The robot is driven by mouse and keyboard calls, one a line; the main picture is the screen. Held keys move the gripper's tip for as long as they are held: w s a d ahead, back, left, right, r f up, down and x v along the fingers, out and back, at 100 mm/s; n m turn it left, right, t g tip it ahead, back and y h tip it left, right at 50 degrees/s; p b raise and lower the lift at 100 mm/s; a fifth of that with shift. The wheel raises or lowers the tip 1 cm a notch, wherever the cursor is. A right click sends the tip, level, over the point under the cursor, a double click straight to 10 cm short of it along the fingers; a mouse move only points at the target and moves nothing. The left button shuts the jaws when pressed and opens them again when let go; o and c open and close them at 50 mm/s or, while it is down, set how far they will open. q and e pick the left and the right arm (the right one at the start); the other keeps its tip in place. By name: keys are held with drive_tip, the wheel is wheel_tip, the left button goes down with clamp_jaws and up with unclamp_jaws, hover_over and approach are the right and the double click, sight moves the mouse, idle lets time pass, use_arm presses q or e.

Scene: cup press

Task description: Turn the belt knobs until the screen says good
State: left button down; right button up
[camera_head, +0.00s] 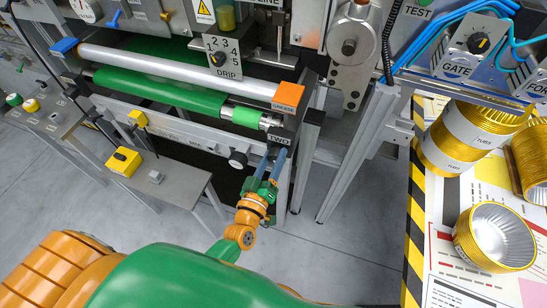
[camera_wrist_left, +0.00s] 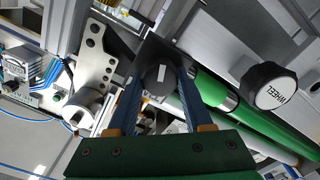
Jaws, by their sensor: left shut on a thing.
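My left gripper (camera_head: 272,155) reaches up to the front of the belt machine, just under the label "TWO" (camera_head: 278,139). Its blue fingers are shut on a dark knob (camera_wrist_left: 158,78), which shows between the fingertips in the left wrist view with a pale mark on its face. In the head view the fingers and label mostly hide this knob. A black knob with a white face (camera_head: 238,159) is just left of the gripper; it reads "WHEEL" in the left wrist view (camera_wrist_left: 268,88). The green belt (camera_head: 160,92) runs over rollers above. I see no screen. My right gripper is out of view.
An orange "GREASE" block (camera_head: 288,97) sits above the held knob. A "DRIP" dial (camera_head: 218,59) is higher up. A yellow box (camera_head: 123,161) stands on a low shelf at left. Gold cups (camera_head: 495,237) lie on the right table. Grey floor is free below.

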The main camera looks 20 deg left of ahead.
use_arm(q)
drive_tip(key=shift+n, duration=0.6)
drive_tip(key=shift+c, duration=1.5)
unclamp_jaws()
drive_tip(key=s, duration=0.7)
drive_tip(key=shift+a, duration=0.15)
